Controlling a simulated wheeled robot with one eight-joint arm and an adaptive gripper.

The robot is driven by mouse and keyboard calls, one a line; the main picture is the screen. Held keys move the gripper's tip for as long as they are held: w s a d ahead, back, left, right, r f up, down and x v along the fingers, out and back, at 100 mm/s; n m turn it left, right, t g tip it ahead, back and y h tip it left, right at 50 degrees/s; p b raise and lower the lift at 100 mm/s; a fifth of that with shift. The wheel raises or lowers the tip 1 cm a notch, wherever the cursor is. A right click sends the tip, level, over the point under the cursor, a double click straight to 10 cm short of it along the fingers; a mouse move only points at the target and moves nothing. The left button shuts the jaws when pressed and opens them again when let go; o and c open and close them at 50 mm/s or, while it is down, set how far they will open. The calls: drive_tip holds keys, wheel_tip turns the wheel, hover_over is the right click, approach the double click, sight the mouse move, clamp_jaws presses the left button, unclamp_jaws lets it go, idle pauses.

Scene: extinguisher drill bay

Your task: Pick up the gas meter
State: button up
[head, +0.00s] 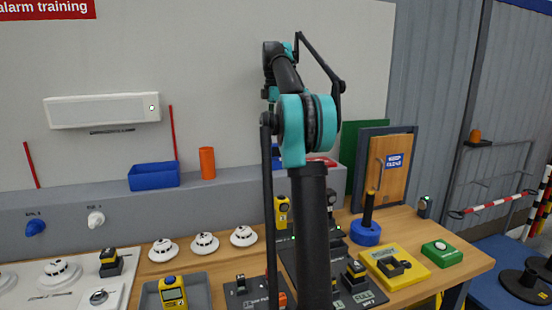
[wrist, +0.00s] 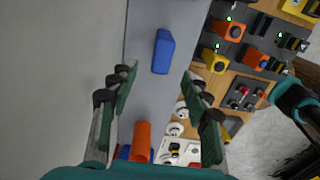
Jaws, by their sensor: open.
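A yellow handheld meter with a dark display (head: 173,292) lies in a grey tray (head: 203,290) at the front left of the bench in the head view. A similar yellow device (head: 282,212) stands farther back, left of my arm and partly beside it. I cannot tell for certain which is the gas meter. In the wrist view a yellow device (wrist: 213,58) shows right of my fingers. My gripper (wrist: 157,80) is open and empty, high above the grey ledge, apart from both yellow devices. In the head view my arm hides the gripper.
On the ledge are a blue bin (head: 153,175), an orange cylinder (head: 207,162) and a blue box (wrist: 163,50). White detectors (head: 204,243) line the bench. A blue-based post (head: 366,233), yellow block (head: 394,266) and green box (head: 441,253) stand right. My arm blocks the middle.

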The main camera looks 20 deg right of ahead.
hover_over(276, 157)
drive_tip(key=w, duration=0.2)
drive_tip(key=f, duration=0.5)
drive_tip(key=shift+s+a+f, duration=0.1)
drive_tip(key=shift+s+f, duration=0.15)
drive_tip(key=shift+d+f, duration=0.2)
drive_tip(key=shift+f, duration=1.15)
drive_tip(key=shift+d+f, duration=0.15)
drive_tip(key=shift+f, duration=1.15)
clamp_jaws()
